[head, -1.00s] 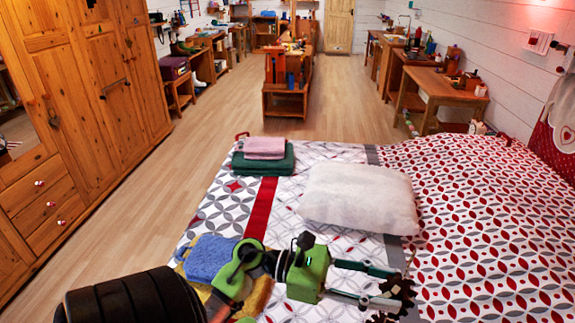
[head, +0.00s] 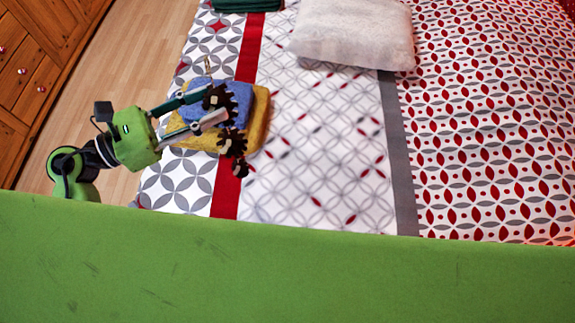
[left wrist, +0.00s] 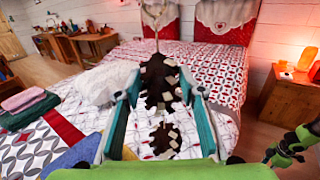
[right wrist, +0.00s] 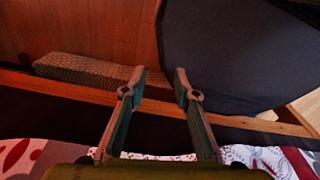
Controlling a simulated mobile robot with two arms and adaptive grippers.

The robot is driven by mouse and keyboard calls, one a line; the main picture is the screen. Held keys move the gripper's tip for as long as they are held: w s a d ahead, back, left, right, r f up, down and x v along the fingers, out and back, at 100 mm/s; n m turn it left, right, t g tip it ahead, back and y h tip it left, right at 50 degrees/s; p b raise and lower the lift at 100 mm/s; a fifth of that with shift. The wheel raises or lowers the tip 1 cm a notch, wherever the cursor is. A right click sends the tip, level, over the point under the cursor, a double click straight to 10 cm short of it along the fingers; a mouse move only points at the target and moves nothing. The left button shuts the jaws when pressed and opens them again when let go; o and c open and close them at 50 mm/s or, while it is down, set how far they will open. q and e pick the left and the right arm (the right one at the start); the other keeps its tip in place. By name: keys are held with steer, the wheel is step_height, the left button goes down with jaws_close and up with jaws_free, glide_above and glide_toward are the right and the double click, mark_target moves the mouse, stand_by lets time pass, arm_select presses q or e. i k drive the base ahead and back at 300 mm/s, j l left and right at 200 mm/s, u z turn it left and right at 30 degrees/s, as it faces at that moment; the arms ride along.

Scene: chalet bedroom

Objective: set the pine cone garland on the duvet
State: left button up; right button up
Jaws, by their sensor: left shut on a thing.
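The pine cone garland (head: 232,143), dark brown with pale patches, hangs in my left gripper (head: 218,108). In the head view it overlaps the folded blue and yellow towels; I cannot tell if it touches them. In the left wrist view the garland (left wrist: 160,85) hangs between the two fingers, with the bed behind it. The duvet (head: 490,130), white with red and grey leaf shapes, covers the bed to the right. My right gripper (right wrist: 159,72) is open and empty, seen only in the right wrist view.
A blue towel (head: 190,108) lies on a yellow towel (head: 258,115) on the bed's left. A white pillow (head: 355,35) and a green towel (head: 245,4) lie farther back. The bed's middle is clear. A dark rounded thing (right wrist: 240,55) is beyond my right gripper.

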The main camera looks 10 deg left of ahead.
mark_target(335, 189)
steer(key=k+l+u, duration=0.25)
steer(key=l, duration=0.15)
steer(key=l+u, duration=0.2)
steer(key=l, duration=0.2)
steer(key=k+l+u, duration=0.25)
steer(key=k+l, duration=0.1)
steer(key=l, duration=0.15)
steer(key=k+l, duration=0.1)
steer(key=l, duration=0.1)
